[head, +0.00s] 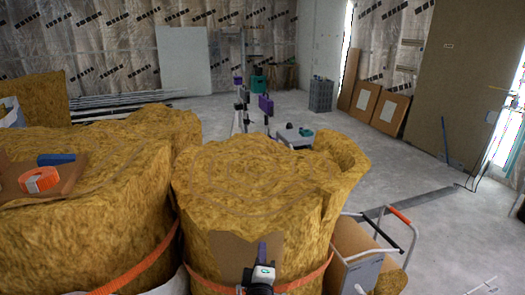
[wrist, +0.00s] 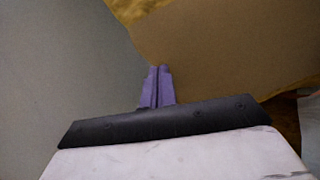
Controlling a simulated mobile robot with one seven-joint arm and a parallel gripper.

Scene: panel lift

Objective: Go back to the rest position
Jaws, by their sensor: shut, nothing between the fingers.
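My gripper (head: 262,247) is at the bottom middle of the head view, its purple fingers in front of a brown cardboard sheet (head: 225,250) on a large yellow insulation roll (head: 255,180). In the wrist view my gripper (wrist: 158,68) has its two purple fingers together, with nothing between them. A flat brown surface (wrist: 220,50) lies beyond the fingertips, and a grey surface (wrist: 70,70) fills the left. I cannot tell whether the fingertips touch either one.
More insulation (head: 90,165) stands at left, carrying an orange tape roll (head: 38,180) and a blue block (head: 56,159). A hand cart (head: 375,240) stands at lower right. Boards (head: 390,113) lean at the back right. Grey floor (head: 400,175) is open right of centre.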

